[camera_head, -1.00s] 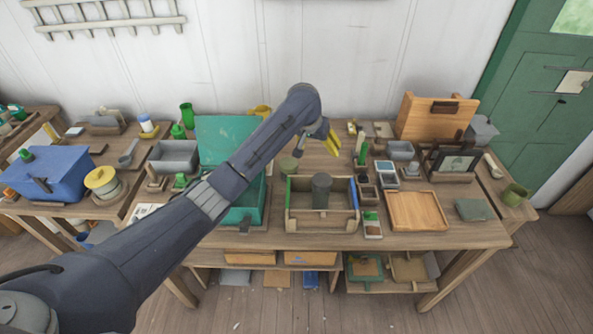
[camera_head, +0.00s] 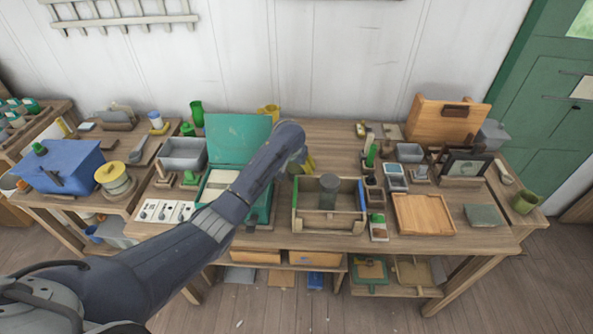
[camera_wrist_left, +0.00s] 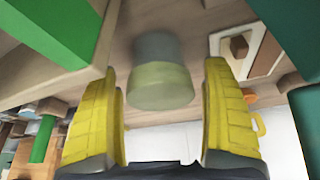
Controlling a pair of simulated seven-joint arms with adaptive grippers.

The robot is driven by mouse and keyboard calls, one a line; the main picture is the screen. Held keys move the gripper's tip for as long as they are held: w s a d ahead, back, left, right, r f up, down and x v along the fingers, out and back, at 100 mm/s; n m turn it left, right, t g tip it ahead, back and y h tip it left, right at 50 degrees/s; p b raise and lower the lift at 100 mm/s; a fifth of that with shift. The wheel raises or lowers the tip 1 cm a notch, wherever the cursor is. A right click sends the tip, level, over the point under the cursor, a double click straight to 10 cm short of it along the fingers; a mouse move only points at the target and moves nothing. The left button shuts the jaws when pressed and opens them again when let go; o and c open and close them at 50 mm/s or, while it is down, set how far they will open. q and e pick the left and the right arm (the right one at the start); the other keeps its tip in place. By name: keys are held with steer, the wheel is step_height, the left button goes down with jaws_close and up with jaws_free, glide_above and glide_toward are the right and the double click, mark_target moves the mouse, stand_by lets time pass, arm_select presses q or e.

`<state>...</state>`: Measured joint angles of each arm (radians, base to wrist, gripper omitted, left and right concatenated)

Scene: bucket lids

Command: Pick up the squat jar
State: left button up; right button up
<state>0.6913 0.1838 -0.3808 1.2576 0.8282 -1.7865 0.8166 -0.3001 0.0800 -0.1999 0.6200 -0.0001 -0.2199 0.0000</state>
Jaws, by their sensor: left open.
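A short, round jar (camera_wrist_left: 161,82), olive-green at one end and grey at the other, shows a little blurred in the left wrist view. It looks like the squat jar. My left gripper (camera_wrist_left: 163,70) is open, with one yellow finger on each side of the jar and visible gaps to both. I cannot tell how deep the jar sits between the fingers. In the head view the left gripper (camera_head: 307,163) is low over the bench, behind the open crate, and my arm and gripper hide the jar there. My right gripper is not in view.
A wooden crate (camera_head: 330,225) holding a dark grey cylinder (camera_head: 328,190) stands just in front of the gripper. A green open-lidded box (camera_head: 238,138) stands to the left, partly behind my arm. Small pots and a wooden tray (camera_head: 424,214) lie to the right.

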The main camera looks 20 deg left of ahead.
arm_select(q)
steer(key=shift+x, duration=1.45)
steer(key=c, duration=1.4)
steer(key=shift+o, duration=0.2)
